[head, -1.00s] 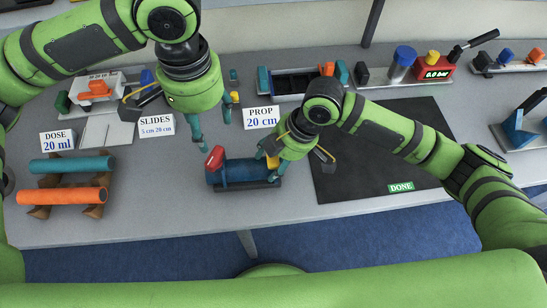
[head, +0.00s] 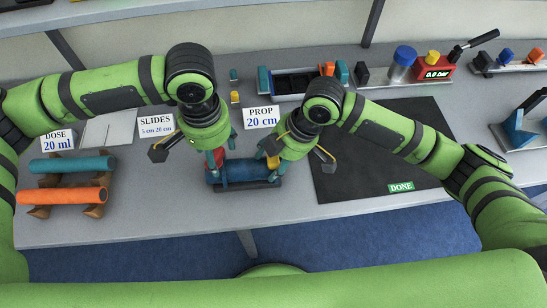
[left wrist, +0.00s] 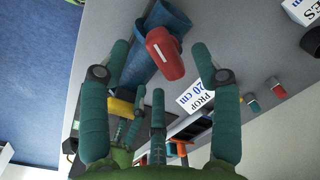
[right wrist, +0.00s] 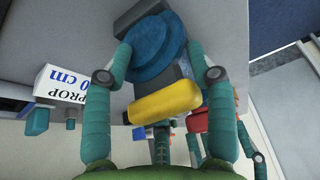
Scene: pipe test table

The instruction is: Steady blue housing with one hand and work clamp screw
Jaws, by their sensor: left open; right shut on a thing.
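The blue housing (head: 240,172) lies on its dark base on the table, with a red clamp screw knob (head: 218,157) at its left end and a yellow one (right wrist: 165,102) at its right end. My right gripper (right wrist: 158,54) is shut on the right end of the housing, a finger on each side of the round blue flange. My left gripper (head: 221,153) is open over the left end. In the left wrist view the red knob (left wrist: 165,55) shows between its spread fingers; I cannot tell whether they touch it.
Labels PROP (head: 261,117) and SLIDES (head: 156,125) stand behind the housing. A black mat (head: 380,150) with a DONE sign lies to the right. A teal tube (head: 72,164) and an orange tube (head: 62,195) rest on supports at the left. The table's front edge is close.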

